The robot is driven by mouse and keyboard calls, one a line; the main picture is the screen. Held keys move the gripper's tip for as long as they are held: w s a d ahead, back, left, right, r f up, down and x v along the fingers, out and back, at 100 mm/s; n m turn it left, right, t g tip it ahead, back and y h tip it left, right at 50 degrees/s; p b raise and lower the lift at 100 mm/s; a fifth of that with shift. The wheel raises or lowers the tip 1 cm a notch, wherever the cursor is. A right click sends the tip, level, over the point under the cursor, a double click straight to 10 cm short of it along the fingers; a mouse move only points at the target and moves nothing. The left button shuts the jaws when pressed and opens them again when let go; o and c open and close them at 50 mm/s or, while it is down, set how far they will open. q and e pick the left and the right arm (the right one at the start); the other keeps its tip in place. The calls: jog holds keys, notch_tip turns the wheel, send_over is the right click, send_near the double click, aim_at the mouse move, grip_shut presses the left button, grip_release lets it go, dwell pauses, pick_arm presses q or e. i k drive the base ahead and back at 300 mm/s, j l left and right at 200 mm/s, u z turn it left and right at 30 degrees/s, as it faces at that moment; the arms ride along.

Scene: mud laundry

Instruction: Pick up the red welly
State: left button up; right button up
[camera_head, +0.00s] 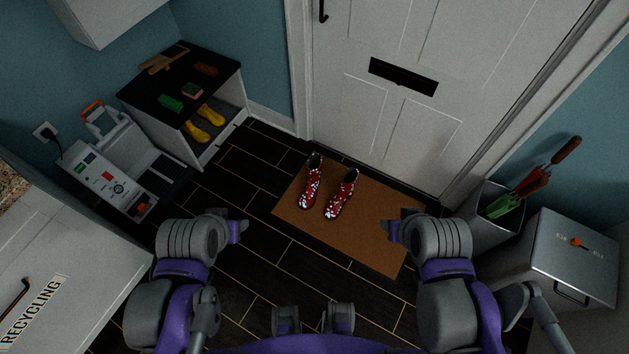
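Two red wellies with a white and dark pattern stand upright side by side on a brown doormat (375,233). The left red welly (311,182) is slightly farther back than the right red welly (342,194). My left gripper (240,229) is over the dark floor, left of the mat and apart from the boots. My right gripper (396,224) is over the right part of the mat, to the right of the boots and apart from them. Nothing shows in either gripper. Both are small and dark, so I cannot tell whether their fingers are open or shut.
A white door (385,125) stands behind the mat. A black-topped shelf unit (140,92) at back left holds yellow wellies (204,122). A grey bin with tools (488,222) and a metal box (570,255) stand right. The floor between my arms is clear.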

aim_at(308, 199)
jog(key=i+j+z, duration=0.25)
jog(key=j, duration=0.2)
jog(key=j+z, duration=0.2)
jog(key=j, duration=0.25)
jog(key=i+j+z, duration=0.1)
jog(key=j, duration=0.15)
jog(key=i+j, duration=0.1)
jog(key=j, duration=0.2)
jog(key=i+j+u, duration=0.1)
jog(key=i+j, duration=0.15)
jog(key=i, duration=0.15)
